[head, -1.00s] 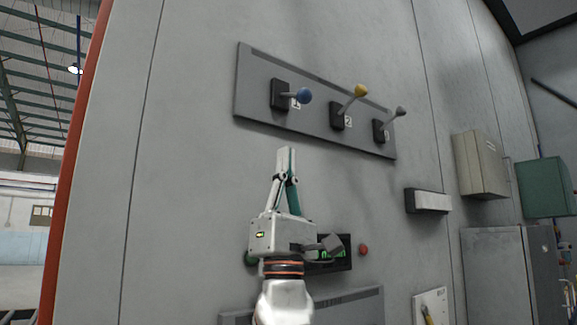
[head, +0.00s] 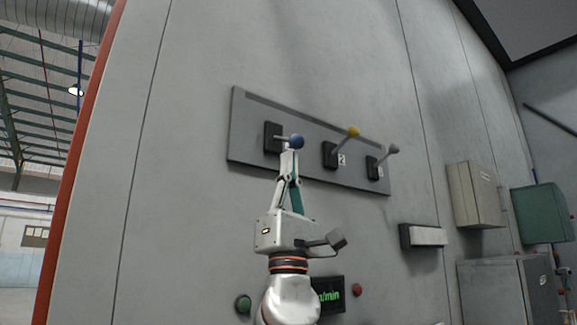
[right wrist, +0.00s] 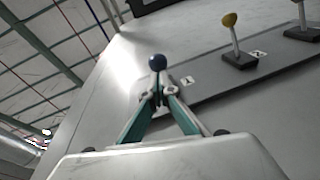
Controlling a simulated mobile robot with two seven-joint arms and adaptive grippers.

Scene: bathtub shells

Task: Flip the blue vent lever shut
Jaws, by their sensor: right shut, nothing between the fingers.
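The blue vent lever (head: 296,141) has a blue ball knob on a short grey stem from a black base. It is the leftmost of three levers on a grey panel (head: 236,152) on the wall. My right gripper (head: 289,152) is shut and empty, with its fingertips just below the blue knob. In the right wrist view, the blue knob (right wrist: 157,62) shows right beyond the closed fingertips (right wrist: 158,92), which hide its stem and base. I cannot tell whether the tips touch the lever. My left gripper is not in view.
A yellow-knobbed lever (head: 353,132) and a grey-knobbed lever (head: 392,149) stand to the right on the same panel. Below are a green button (head: 243,303), a display (head: 329,293) and a red button (head: 357,290). Boxes hang at the right.

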